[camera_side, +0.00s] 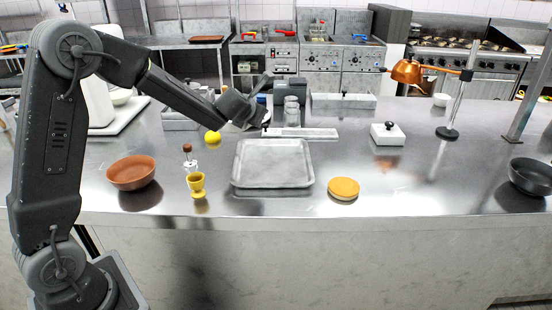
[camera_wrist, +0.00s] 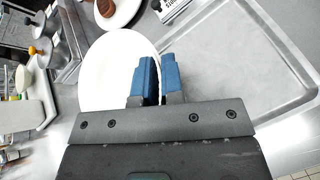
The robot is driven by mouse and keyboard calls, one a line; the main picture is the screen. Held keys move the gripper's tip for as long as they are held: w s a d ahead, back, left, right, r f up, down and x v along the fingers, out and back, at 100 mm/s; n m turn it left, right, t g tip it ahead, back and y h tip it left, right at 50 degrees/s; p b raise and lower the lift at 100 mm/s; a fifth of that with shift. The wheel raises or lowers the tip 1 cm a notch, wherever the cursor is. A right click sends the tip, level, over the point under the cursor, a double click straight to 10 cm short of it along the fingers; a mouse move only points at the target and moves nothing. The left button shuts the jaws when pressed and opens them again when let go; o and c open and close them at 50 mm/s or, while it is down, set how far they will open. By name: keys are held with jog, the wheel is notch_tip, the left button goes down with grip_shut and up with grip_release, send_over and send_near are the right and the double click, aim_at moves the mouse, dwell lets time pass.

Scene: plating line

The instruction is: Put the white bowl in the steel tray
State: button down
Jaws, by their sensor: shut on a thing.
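My gripper (camera_side: 262,115) is above the counter, just behind the steel tray (camera_side: 273,163). In the wrist view my gripper's blue fingers (camera_wrist: 158,78) are close together at the right edge of the white bowl (camera_wrist: 108,72), shut on its rim. The bowl looks like a plain white round from above. In the side view only a small white part of it shows beside the gripper; the arm hides the rest. The steel tray is shallow, rectangular and empty, and it also shows at the right of the wrist view (camera_wrist: 235,60).
A brown bowl (camera_side: 134,172), a yellow cup (camera_side: 197,184), a mill (camera_side: 189,162) and a lemon (camera_side: 212,137) stand left of the tray. An orange-topped disc (camera_side: 344,188) lies close on its right. Glass jars (camera_side: 291,110) stand behind.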

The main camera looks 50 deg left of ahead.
jog(key=shift+w+d+f, duration=1.05)
jog(key=shift+d+f, duration=0.55)
jog(key=shift+f, duration=0.2)
jog(key=shift+w+d+f, duration=1.1)
jog(key=shift+d+f, duration=0.55)
jog(key=shift+f, duration=0.15)
jog(key=shift+w+d+f, duration=1.05)
jog(key=shift+d+f, duration=0.55)
jog(key=shift+f, duration=0.2)
jog(key=shift+f, duration=0.15)
jog(key=c, duration=1.3)
grip_release()
jog(key=shift+o, duration=0.2)
jog(key=v, duration=1.2)
